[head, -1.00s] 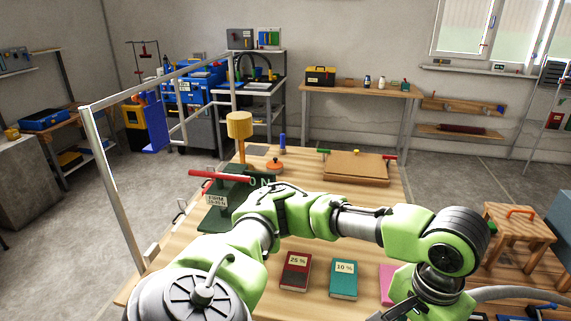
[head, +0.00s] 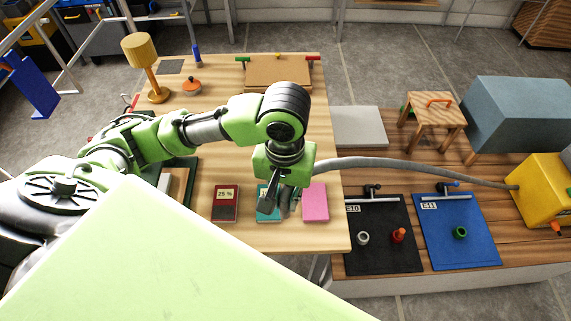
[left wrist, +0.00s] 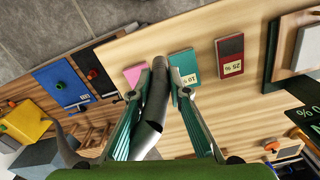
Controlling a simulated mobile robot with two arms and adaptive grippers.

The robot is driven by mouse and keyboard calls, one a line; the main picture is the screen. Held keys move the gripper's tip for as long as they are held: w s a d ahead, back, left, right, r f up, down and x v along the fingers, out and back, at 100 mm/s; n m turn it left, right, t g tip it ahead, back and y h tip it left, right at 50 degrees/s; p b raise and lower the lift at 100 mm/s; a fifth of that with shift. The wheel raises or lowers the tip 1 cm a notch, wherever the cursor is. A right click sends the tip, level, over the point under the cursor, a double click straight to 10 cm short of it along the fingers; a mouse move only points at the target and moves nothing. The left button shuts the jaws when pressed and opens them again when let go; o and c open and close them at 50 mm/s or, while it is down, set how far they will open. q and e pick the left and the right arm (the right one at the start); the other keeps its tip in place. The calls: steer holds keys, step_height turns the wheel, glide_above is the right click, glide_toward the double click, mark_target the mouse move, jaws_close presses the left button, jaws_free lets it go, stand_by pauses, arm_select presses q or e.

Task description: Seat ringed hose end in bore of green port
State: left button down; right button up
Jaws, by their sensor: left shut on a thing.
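A grey hose (head: 420,167) runs from a yellow machine (head: 542,190) at the right to my left gripper (head: 280,207). In the left wrist view, the gripper's two fingers are closed on the hose end (left wrist: 152,108), which points away from the wrist. I cannot make out a ring on it. The gripper hangs above the table's teal and pink books. The green port (head: 460,233) stands on a blue mat marked E11 (head: 440,255), well to the right of the gripper. The port also shows small in the left wrist view (left wrist: 60,86). My right gripper is out of view.
A black mat marked E10 (head: 375,258) carries a grey port (head: 363,238) and an orange-red one (head: 398,235), left of the blue mat. A stool (head: 435,115) and a grey-blue box (head: 520,115) stand behind. A red book (head: 225,203) lies left of the gripper.

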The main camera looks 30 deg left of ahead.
arm_select(q)
steer(key=w+a+f+p, duration=0.1)
steer(key=w+f, duration=0.3)
steer(key=w+a+f+p, duration=0.1)
steer(key=w+f, duration=0.2)
steer(key=w, duration=0.1)
steer(key=w+a+f+p, duration=0.1)
steer(key=w+a+f, duration=0.1)
steer(key=w+f, duration=0.1)
steer(key=shift+w+a+f, duration=0.1)
steer(key=shift+w+f, duration=0.3)
steer(key=shift+f, duration=0.8)
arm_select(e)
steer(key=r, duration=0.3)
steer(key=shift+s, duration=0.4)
arm_select(q)
steer(key=shift+f, duration=0.1)
steer(key=c, duration=1.9)
jaws_free()
